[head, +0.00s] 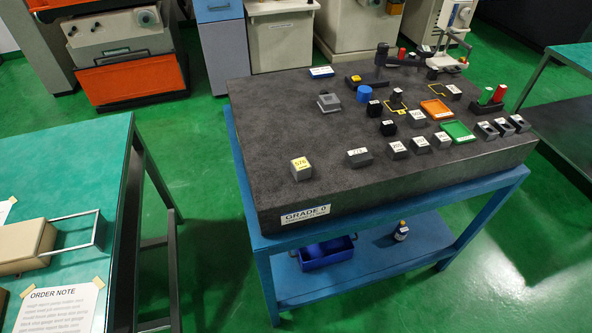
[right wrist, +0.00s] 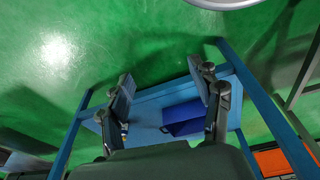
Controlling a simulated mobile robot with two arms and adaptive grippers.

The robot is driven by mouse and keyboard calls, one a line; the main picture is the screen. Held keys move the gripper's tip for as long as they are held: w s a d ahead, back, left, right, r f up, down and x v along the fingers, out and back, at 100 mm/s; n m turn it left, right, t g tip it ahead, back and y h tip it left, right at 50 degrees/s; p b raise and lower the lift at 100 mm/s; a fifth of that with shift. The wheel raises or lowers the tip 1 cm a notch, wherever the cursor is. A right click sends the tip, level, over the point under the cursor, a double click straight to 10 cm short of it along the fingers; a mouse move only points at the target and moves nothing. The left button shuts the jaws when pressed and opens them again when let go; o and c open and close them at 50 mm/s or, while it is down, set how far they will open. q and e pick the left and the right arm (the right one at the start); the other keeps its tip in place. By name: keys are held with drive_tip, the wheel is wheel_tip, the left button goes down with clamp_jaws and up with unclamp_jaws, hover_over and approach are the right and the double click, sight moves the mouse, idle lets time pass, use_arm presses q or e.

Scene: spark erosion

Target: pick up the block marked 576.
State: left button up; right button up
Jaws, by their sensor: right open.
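The block marked 576 (head: 301,170) is a small grey block with a yellow label on top. It sits upright by itself near the front left of the dark granite plate (head: 270,115) in the head view. My right gripper (right wrist: 161,83) shows only in the right wrist view. Its two fingers are apart with nothing between them, and the blue stand's lower shelf and the green floor lie beyond. The block is not visible in that view. My left gripper is in neither view.
A block marked 278 (head: 359,157) is right of block 576, with several more grey blocks farther right. An orange tray (head: 436,109) and a green tray (head: 457,131) lie farther right. A blue bin (head: 327,254) stands on the shelf below.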

drive_tip(key=w+a+r+t, duration=0.1)
drive_tip(key=w+a+r, duration=0.1)
drive_tip(key=w+r, duration=0.5)
drive_tip(key=w+a+r+t+y+b, duration=0.1)
drive_tip(key=w+r+t, duration=0.1)
drive_tip(key=r, duration=0.9)
drive_tip(key=w+a+r+t, duration=0.1)
drive_tip(key=w+a+r, duration=0.1)
drive_tip(key=w+r, duration=0.5)
drive_tip(key=n+t+y, duration=0.3)
drive_tip(key=t+y, duration=0.1)
drive_tip(key=t, duration=0.2)
approach(302, 166)
drive_tip(key=x, duration=0.5)
drive_tip(key=shift+w+d+f+p, duration=0.15)
drive_tip(key=shift+w+f+p, duration=0.15)
drive_tip(key=shift+f+p, duration=0.05)
drive_tip(key=x, duration=0.2)
drive_tip(key=p+x, duration=0.1)
drive_tip(key=x, duration=0.1)
drive_tip(key=shift+w+a, duration=0.3)
drive_tip(key=shift+a, duration=0.1)
drive_tip(key=shift+w+a+f, duration=0.1)
drive_tip(key=shift+w, duration=0.15)
drive_tip(key=shift+y, duration=0.3)
clamp_jaws()
